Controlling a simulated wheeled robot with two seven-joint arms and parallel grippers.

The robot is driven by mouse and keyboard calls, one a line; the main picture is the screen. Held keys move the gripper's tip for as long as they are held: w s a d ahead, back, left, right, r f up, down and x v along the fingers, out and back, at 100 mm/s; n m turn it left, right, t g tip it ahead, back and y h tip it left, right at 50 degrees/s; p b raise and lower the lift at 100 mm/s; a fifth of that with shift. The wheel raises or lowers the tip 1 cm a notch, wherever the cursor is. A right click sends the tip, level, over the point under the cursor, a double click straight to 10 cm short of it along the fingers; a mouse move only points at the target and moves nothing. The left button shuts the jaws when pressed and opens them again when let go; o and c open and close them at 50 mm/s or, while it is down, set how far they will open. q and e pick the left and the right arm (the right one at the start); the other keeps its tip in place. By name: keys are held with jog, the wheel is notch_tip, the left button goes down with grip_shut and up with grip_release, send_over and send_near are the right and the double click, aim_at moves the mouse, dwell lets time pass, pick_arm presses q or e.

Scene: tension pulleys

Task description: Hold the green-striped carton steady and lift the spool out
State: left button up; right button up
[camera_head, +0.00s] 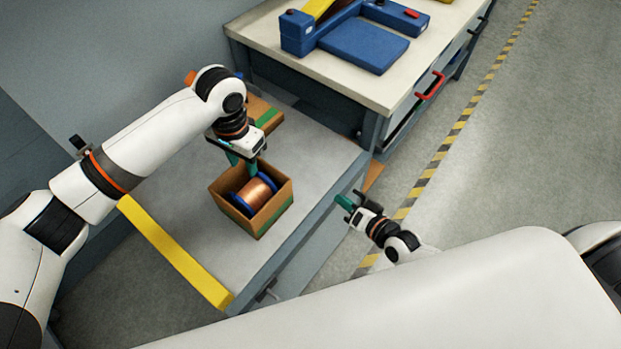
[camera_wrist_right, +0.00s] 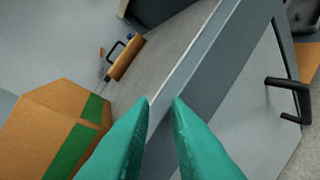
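The green-striped carton (camera_head: 266,219) stands open-topped on the low grey bench. The spool (camera_head: 253,194), copper wire between blue flanges, lies inside it. My left gripper (camera_head: 243,165) points down at the carton's far wall, its teal fingers at or just above the rim; whether they grip the wall is unclear. My right gripper (camera_head: 345,203) is right of the carton, past the bench edge, apart from it. In the right wrist view its fingers (camera_wrist_right: 161,101) stand apart with nothing between them. There the carton (camera_wrist_right: 50,115) shows at left; the spool is not visible.
Another cardboard piece with a green stripe (camera_head: 268,116) lies behind my left gripper. A yellow strip (camera_head: 175,255) edges the bench (camera_head: 180,190) at front left. A taller worktable (camera_head: 385,90) with a blue fixture (camera_head: 350,42) stands behind. Bare bench top lies around the carton.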

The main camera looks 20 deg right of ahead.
jog(key=shift+n+t+y, duration=0.5)
jog(key=shift+t+y, duration=0.2)
jog(key=w+r, duration=0.1)
jog(key=r, duration=0.1)
jog(key=a+r, duration=0.1)
jog(key=r, duration=0.1)
jog(key=w+a+r, duration=0.1)
jog(key=r, duration=0.2)
jog(key=shift+w+a, duration=0.1)
jog(key=shift+w, duration=0.2)
notch_tip(320, 180, up, 3)
jog(key=a+n+y, duration=0.1)
jog(key=a+n, duration=0.2)
jog(key=n+g, duration=0.4)
jog(key=n, duration=0.5)
send_near(274, 168)
jog(key=x, duration=1)
jog(key=shift+w+r, duration=0.1)
jog(key=shift+r, duration=0.05)
jog(key=shift+c, duration=0.3)
grip_shut()
